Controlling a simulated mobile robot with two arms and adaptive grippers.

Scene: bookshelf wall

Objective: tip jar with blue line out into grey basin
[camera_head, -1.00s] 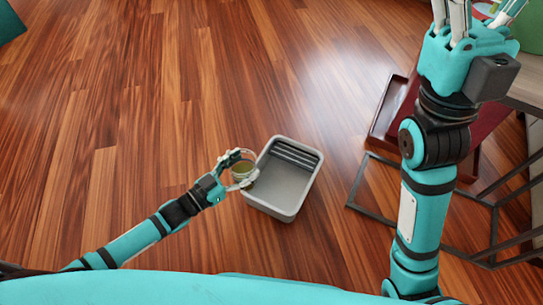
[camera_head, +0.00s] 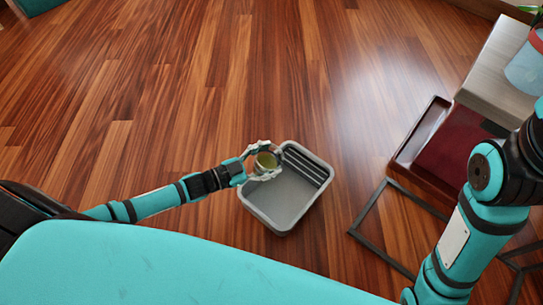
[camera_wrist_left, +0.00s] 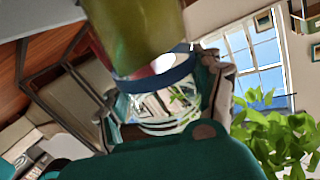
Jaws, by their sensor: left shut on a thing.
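The jar (camera_head: 266,161) is a small round clear container with olive-green contents. My left gripper (camera_head: 264,163) is shut around it. In the left wrist view the jar's blue line (camera_wrist_left: 158,79) is a band between the green part and clear glass, with fingers (camera_wrist_left: 165,105) on both sides. The grey basin (camera_head: 281,217) is an open rectangular tub on the floor with dark ribs at its far right end. In the head view the jar overlaps the basin's upper left rim; its height above it and exact tilt are unclear. My right gripper is out of view.
Bare wooden floor (camera_head: 150,100) surrounds the basin. At right are a dark metal frame (camera_head: 385,240), a dark red tray-like piece (camera_head: 450,150) and a grey tabletop (camera_head: 500,65) with a pot (camera_head: 525,72). Green leaves (camera_wrist_left: 275,135) show in the wrist view.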

